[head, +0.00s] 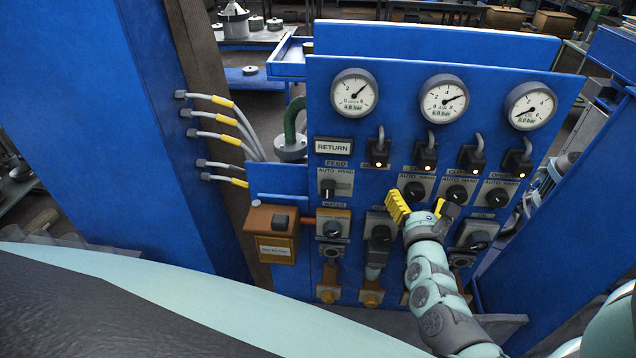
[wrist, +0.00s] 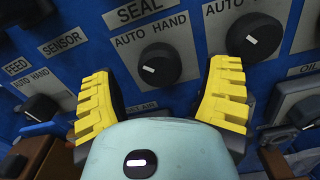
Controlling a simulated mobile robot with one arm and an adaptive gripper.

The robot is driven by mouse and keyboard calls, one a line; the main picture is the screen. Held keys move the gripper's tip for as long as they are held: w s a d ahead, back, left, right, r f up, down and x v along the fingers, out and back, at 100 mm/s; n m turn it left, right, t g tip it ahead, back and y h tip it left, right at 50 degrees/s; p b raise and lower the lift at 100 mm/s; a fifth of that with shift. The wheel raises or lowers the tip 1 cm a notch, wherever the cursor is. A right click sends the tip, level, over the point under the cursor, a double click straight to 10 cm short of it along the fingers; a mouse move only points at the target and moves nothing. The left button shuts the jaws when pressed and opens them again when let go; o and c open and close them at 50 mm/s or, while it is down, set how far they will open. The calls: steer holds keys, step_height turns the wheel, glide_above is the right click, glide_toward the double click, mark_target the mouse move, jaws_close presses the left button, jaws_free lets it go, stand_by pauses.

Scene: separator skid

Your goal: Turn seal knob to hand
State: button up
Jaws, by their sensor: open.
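The seal knob (wrist: 160,66) is a black round knob on a grey plate labelled SEAL, AUTO and HAND. A short white mark shows on the left part of its face; I cannot tell exactly which label it points to. In the head view the knob (head: 413,191) is in the upper row, just above my gripper's yellow fingers. My gripper (wrist: 164,84) is open and empty. Its fingers are spread on either side of the knob in the wrist view and appear apart from it. The gripper (head: 422,206) faces the panel in the head view.
The feed knob (head: 327,187) is to the left, and another AUTO/HAND knob (head: 456,194) is close on the right. Lower knobs (head: 380,234) and an orange box (head: 272,232) are nearby. Gauges (head: 444,98) line the top of the blue panel.

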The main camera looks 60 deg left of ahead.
steer(key=shift+x, duration=0.95)
steer(key=shift+a, duration=0.1)
steer(key=shift+c, duration=0.2)
steer(key=c, duration=1.2)
